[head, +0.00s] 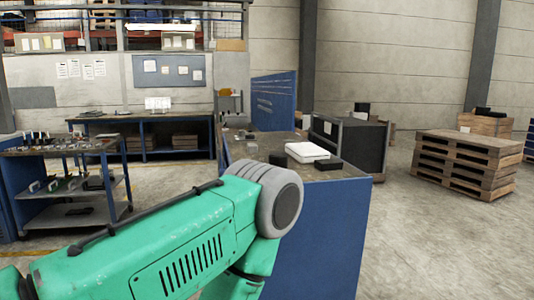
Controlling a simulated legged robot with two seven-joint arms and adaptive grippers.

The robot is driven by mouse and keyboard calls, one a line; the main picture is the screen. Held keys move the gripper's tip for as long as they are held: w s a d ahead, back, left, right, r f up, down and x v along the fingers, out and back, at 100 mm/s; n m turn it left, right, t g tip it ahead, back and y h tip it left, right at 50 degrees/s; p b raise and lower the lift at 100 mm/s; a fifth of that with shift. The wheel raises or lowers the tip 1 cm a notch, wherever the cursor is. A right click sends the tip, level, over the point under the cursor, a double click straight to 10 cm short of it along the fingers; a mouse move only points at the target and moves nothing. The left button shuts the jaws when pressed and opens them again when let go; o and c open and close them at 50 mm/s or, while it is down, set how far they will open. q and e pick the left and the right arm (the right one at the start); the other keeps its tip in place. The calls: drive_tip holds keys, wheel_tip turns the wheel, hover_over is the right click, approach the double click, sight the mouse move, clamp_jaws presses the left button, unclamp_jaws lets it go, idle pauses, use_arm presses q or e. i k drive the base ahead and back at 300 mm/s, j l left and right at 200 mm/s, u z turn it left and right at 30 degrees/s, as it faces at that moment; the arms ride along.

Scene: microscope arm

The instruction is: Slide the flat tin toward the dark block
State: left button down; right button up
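A flat white box with rounded corners, likely the flat tin (307,152), lies on the dark top of the blue workbench. A dark block (328,164) lies at the front right of the tin, close to it; I cannot tell whether they touch. A smaller dark piece (278,158) lies to the left of the tin. My green left arm fills the lower foreground and hides the near left part of the bench. Neither of my grippers is visible.
The blue workbench (319,230) has a blue upright panel (274,101) at its back. Small items lie on its far left part. A shelf cart (68,151) with tools stands left. Stacked pallets (466,160) stand right, with open floor between.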

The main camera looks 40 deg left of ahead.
sight(305, 152)
drive_tip(key=k+z, duration=0.1)
drive_tip(key=z, duration=0.4)
drive_tip(key=k+z, duration=0.1)
drive_tip(key=z, duration=0.9)
drive_tip(key=k+j, duration=0.2)
drive_tip(key=j, duration=0.25)
drive_tip(key=k+j+z, duration=0.1)
drive_tip(key=j, duration=0.35)
drive_tip(key=k+j, duration=0.3)
drive_tip(key=j, duration=0.15)
drive_tip(key=k+j+z, duration=0.15)
drive_tip(key=j, duration=0.3)
drive_tip(key=k+j, duration=0.3)
drive_tip(key=j+z, duration=0.05)
drive_tip(key=j, duration=0.05)
